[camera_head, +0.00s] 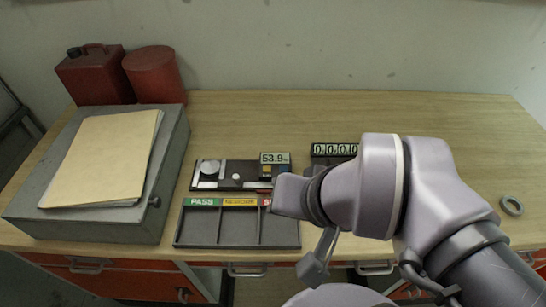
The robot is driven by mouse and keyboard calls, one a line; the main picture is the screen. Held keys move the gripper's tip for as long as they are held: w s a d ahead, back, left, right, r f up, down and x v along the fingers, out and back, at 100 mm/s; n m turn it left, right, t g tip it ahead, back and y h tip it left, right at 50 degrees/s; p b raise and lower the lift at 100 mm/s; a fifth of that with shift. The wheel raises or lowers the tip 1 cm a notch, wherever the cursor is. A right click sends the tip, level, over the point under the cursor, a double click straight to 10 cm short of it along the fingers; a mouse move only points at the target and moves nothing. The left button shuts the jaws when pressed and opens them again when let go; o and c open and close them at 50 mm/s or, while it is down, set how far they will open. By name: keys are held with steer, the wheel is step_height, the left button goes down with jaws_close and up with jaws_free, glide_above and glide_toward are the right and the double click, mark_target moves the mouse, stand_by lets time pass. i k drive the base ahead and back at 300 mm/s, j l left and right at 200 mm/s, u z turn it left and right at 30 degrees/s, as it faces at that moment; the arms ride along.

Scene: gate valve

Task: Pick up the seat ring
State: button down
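A small grey ring (511,205), which looks like the seat ring, lies flat on the wooden bench near its right front edge. It is to the right of my arm and nothing touches it. My arm crosses the right half of the view. The end of my arm, with my gripper (289,196), is over the right side of the sorting tray, far to the left of the ring. The fingers cannot be made out, so I cannot tell whether they are open or shut.
The dark sorting tray (179,240) has PASS and other labels. Behind it are a gauge fixture (210,183) reading 53.9 and a counter display (334,150). A grey box (85,226) bearing a folder (105,155) stands left. The bench's back right is clear.

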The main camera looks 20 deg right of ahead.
mark_target(520, 207)
steer(key=z, duration=2.25)
